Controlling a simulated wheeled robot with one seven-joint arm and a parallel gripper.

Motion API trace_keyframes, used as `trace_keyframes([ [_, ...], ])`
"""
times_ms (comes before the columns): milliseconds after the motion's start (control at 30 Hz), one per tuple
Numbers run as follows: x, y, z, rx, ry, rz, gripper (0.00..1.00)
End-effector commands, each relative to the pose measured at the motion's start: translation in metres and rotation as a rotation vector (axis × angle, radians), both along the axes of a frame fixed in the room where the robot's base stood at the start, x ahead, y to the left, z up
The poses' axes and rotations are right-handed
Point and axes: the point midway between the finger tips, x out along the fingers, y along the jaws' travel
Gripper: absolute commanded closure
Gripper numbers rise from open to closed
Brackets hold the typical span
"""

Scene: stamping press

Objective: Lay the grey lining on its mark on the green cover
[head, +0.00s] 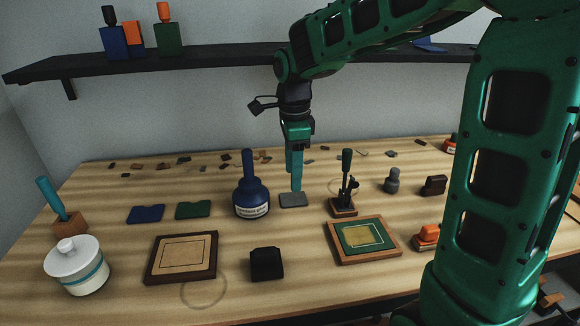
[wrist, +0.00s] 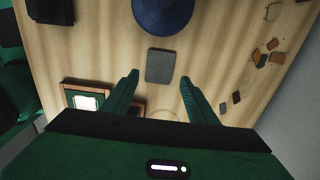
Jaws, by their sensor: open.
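The grey lining (head: 294,200) is a small flat rectangle lying on the wooden table, right of the blue bottle. My gripper (head: 296,187) points down just above it, open and empty. In the wrist view the lining (wrist: 160,66) lies beyond the gap between my open fingertips (wrist: 159,80), apart from both. A green cover (head: 352,245) lies in a wooden-framed tray at the right, with a pale, yellowish rectangular mark (head: 362,236) on it. The tray also shows at the lower left of the wrist view, partly cut off by my gripper.
A blue bottle (head: 252,198) stands close left of the lining, and a dark-green-handled tool on a stand (head: 344,205) close right. A second framed tray (head: 152,266), a black block (head: 266,264) and a white jar (head: 77,268) stand in front. Small scraps lie behind.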

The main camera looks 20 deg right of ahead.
Motion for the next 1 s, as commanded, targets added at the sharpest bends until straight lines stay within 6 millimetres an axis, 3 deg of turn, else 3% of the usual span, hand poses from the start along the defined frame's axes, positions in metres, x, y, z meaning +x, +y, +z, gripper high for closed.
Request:
trace_keyframes([
  [533, -0.001, -0.002, -0.063, 0.0, 0.004, -0.002, 0.47],
  [567, -0.001, -0.002, -0.064, -0.001, 0.002, -0.002, 0.49],
  [667, 0.0, -0.002, -0.063, 0.0, 0.001, -0.003, 0.73],
  [1000, 0.0, -0.002, -0.055, 0.0, 0.0, -0.003, 0.73],
])
